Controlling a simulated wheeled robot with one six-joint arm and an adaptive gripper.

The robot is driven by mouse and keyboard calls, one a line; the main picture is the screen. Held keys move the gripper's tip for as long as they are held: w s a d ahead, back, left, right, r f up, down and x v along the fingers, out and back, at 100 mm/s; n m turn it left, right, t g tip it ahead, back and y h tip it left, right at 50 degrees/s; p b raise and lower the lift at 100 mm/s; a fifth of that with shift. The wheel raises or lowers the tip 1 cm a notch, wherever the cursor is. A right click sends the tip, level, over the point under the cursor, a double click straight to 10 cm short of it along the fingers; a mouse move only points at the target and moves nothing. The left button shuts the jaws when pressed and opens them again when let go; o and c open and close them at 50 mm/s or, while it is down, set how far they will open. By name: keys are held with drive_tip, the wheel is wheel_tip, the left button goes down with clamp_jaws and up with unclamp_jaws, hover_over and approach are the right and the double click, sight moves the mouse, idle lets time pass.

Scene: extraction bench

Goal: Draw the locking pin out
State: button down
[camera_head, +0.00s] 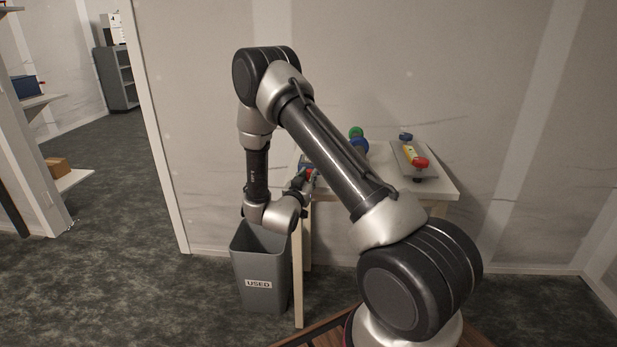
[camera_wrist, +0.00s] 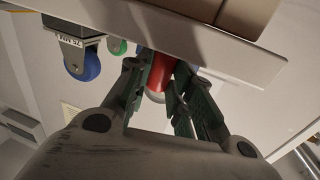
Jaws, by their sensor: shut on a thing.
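My gripper (camera_wrist: 158,90) is shut on a red cylindrical piece (camera_wrist: 161,68), seen between the two fingers in the wrist view. The red piece looks like the head of the locking pin; the rest of it is hidden. In the head view my gripper (camera_head: 302,183) is at the left edge of the white table (camera_head: 440,187), partly hidden by my arm. A little red also shows there, at the gripper. I cannot tell how far the pin sits in its seat.
A grey bin (camera_head: 250,262) marked USED stands below my gripper. A plate (camera_head: 424,168) with a red and yellow part (camera_head: 416,158) lies on the table's right side. A blue wheel (camera_wrist: 80,61) and a green piece (camera_wrist: 117,46) are left of the red piece in the wrist view.

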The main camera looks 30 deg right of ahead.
drive_tip(key=shift+s+f, duration=0.15)
drive_tip(key=c, duration=1.3)
unclamp_jaws()
drive_tip(key=shift+a, duration=0.15)
drive_tip(key=shift+o, duration=0.2)
drive_tip(key=v, duration=1.2)
